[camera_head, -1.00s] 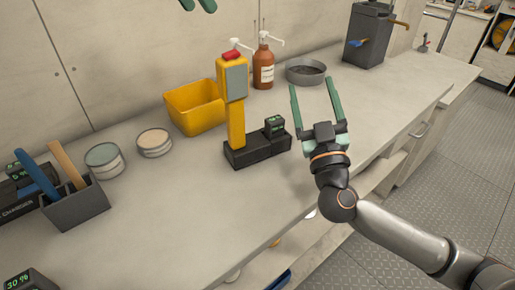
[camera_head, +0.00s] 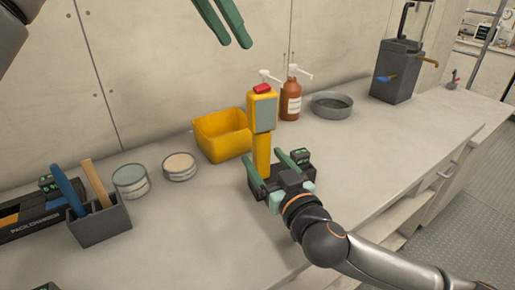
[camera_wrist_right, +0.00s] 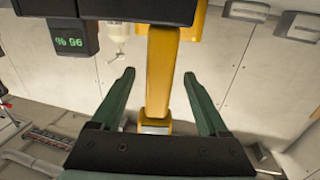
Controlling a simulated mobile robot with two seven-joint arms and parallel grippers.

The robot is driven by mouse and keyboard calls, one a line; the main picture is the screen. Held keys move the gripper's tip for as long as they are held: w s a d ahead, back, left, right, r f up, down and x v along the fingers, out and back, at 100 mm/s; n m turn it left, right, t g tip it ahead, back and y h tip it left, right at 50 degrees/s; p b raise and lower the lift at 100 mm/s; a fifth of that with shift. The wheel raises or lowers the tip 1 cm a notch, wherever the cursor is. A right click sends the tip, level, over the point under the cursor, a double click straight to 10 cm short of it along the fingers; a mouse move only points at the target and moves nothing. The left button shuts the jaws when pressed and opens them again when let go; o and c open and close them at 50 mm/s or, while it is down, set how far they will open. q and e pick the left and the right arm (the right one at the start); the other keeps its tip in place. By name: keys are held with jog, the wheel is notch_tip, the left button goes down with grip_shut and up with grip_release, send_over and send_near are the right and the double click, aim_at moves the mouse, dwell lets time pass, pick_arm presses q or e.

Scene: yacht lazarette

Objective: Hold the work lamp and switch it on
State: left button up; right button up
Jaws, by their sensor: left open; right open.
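The work lamp stands upright on the bench, with a yellow stem (camera_head: 262,145), a yellow head with a grey panel (camera_head: 264,113) and a red button (camera_head: 262,88) on top. Its black base has a small green display (camera_head: 300,155). My right gripper (camera_head: 264,155) is open low at the stem, a finger on each side. In the right wrist view the stem (camera_wrist_right: 161,75) shows between the open fingers (camera_wrist_right: 158,85), with gaps on both sides. My left gripper (camera_head: 236,44) is open and empty, above and left of the lamp head.
A yellow bin (camera_head: 221,137) stands close left of the lamp. A brown pump bottle (camera_head: 291,99) and grey bowl (camera_head: 332,106) are behind it.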

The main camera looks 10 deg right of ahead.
jog(key=shift+w+a, duration=0.25)
jog(key=shift+w, duration=1.1)
jog(key=shift+w+a, duration=0.2)
jog(key=shift+w, duration=1.15)
grip_shut()
jog(key=c, duration=0.6)
grip_release()
grip_shut()
